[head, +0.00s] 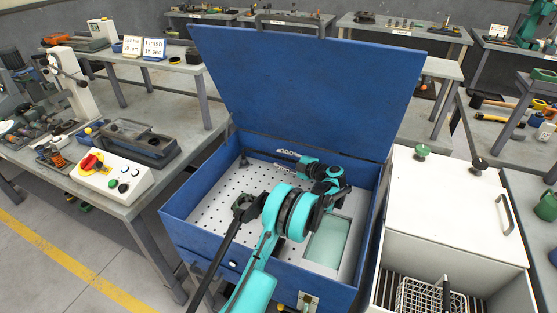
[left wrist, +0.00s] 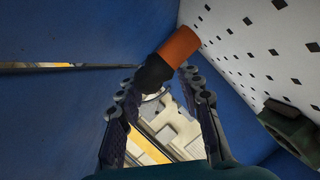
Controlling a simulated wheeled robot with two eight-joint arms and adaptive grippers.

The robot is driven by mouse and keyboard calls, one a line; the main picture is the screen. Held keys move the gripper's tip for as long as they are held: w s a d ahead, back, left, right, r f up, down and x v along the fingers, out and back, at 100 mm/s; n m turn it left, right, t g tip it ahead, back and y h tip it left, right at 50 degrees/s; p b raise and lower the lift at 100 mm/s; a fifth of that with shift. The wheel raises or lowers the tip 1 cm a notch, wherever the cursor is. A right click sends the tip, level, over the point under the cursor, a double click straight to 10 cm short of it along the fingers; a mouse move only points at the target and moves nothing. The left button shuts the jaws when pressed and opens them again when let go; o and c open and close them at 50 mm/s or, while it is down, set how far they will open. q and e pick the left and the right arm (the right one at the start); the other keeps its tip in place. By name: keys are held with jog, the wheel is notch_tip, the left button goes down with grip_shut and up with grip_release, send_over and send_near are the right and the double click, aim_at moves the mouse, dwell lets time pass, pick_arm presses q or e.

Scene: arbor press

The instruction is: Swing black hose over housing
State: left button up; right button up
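The black hose (left wrist: 150,76) has an orange end (left wrist: 180,46) in the left wrist view. My left gripper (left wrist: 165,104) is open there, its two fingers standing apart, with the hose in the gap's upper part; I cannot tell whether they touch. In the head view my left gripper (head: 280,156) is low over the perforated plate inside the blue tub, pointing left along the back wall. A dark, blocky housing (head: 243,206) stands on the plate nearer the front; it also appears at the right of the left wrist view (left wrist: 290,126). My right gripper is not visible.
The blue tub (head: 174,221) has its lid (head: 300,80) raised behind my arm. A long black bar (head: 225,250) slants up near the housing. A white cabinet (head: 450,200) stands right of the tub, and a workbench with a control box (head: 110,176) stands left.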

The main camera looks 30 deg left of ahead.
pick_arm(q)
jog(key=shift+b+x, duration=0.3)
jog(key=shift+x, duration=0.95)
grip_shut()
